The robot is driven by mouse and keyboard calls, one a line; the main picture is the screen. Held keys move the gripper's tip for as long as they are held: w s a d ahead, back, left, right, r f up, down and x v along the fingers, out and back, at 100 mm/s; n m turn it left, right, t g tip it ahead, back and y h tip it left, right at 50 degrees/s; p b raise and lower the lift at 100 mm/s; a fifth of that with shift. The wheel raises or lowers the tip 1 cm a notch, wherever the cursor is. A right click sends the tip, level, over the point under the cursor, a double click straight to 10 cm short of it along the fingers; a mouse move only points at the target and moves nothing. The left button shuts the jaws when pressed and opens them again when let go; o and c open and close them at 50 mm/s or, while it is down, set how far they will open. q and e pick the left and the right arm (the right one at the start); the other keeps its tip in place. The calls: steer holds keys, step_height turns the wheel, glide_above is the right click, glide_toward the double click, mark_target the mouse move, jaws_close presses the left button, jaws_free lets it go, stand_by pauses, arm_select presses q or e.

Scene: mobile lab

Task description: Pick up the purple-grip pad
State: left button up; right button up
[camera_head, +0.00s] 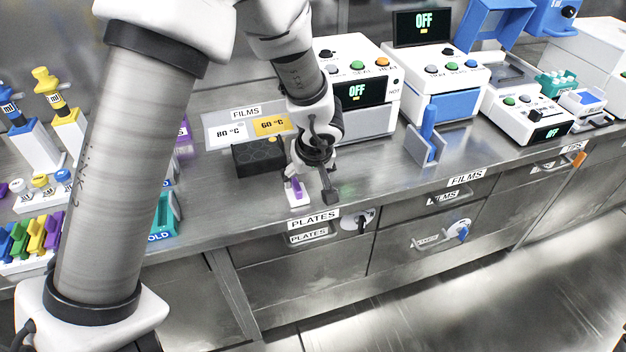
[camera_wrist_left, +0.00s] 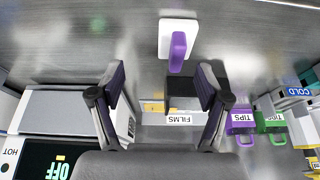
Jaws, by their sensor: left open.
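The purple-grip pad is a small white plate with an upright purple handle (camera_head: 297,189), on the steel bench near its front edge. In the left wrist view the pad (camera_wrist_left: 178,45) lies above the line of the fingertips, a little right of the middle. My left gripper (camera_head: 312,186) points down close to the pad and partly covers it in the head view. In the left wrist view my left gripper (camera_wrist_left: 161,82) has its two fingers wide apart with nothing between the tips. My right gripper is not in view.
A black box (camera_head: 258,157) stands just behind the pad, by the FILMS label plates (camera_head: 229,133). A white device (camera_head: 366,108) with an OFF screen stands behind my wrist. Pipettes (camera_head: 60,100) and coloured holders (camera_head: 40,235) fill the left.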

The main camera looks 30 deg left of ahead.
mark_target(296, 186)
arm_select(q)
steer(key=shift+s+a+f+b, duration=0.3)
steer(key=shift+s, duration=0.3)
steer(key=shift+s+a+f+b, duration=0.25)
steer(key=shift+s, duration=0.35)
steer(key=b+x, duration=0.1)
steer(key=x, duration=0.1)
steer(key=w+b+x, duration=0.1)
steer(key=x, duration=0.2)
steer(key=shift+a+r, duration=0.1)
steer(key=shift+a, duration=0.05)
steer(key=shift+w, duration=0.15)
steer(key=shift+r, duration=0.25)
steer(key=shift+s+r, duration=0.2)
steer(key=shift+s, duration=0.2)
steer(key=c, duration=0.3)
steer(key=shift+f, duration=0.1)
steer(key=c, duration=0.9)
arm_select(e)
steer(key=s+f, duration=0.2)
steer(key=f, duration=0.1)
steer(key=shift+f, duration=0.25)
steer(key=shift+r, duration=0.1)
